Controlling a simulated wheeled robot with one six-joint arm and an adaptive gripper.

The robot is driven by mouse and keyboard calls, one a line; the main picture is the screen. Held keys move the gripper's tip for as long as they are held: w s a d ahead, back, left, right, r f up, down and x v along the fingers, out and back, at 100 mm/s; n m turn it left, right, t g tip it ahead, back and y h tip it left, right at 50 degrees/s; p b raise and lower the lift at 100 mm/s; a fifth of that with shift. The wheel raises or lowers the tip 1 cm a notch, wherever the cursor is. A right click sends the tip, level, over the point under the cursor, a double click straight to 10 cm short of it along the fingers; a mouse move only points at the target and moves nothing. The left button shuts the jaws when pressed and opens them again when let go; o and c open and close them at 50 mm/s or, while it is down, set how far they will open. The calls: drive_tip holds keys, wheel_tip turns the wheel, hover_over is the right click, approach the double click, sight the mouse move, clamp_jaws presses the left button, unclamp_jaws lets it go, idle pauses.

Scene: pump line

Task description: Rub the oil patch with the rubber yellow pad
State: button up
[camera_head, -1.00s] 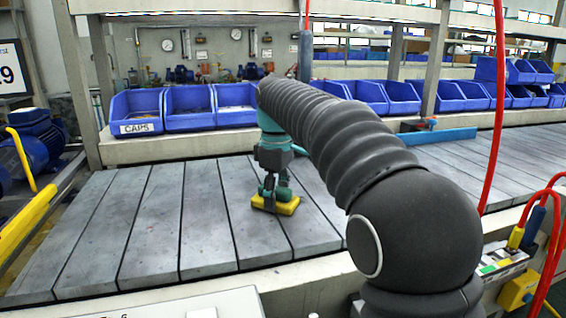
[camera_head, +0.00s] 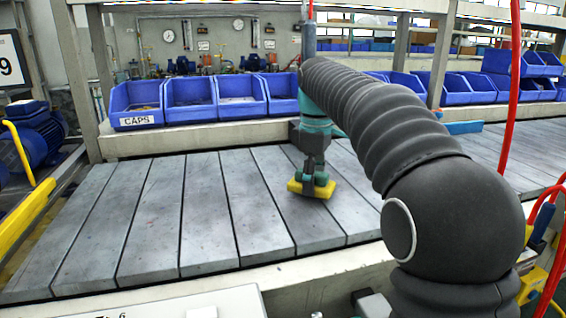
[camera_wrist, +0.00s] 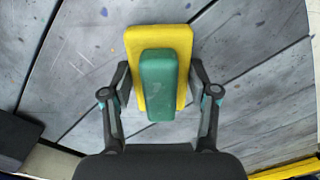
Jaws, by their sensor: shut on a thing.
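The yellow pad (camera_head: 312,189) has a green grip block on top. My gripper (camera_head: 312,176) is shut on that green block and holds the pad flat at the grey slatted bench top, right of the bench's middle. In the wrist view the yellow pad (camera_wrist: 158,42) lies between the two fingers of my gripper (camera_wrist: 159,95), with the green block in front of it. I cannot tell whether the pad touches the slats or hovers just above them. No oil patch stands out in either view; only small specks show on the slats, and the area under the pad is hidden.
The slatted bench (camera_head: 205,215) is clear left of the pad. Blue bins (camera_head: 190,100) line the shelf behind, one labelled CAPS. A red hose (camera_head: 513,100) hangs at the right. A blue motor (camera_head: 33,135) and a yellow rail (camera_head: 28,210) are at the left.

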wheel_tip(320, 180, up, 6)
drive_tip(key=shift+f, duration=0.15)
drive_tip(key=shift+r, duration=0.55)
drive_tip(key=shift+s, duration=0.1)
idle(0.3)
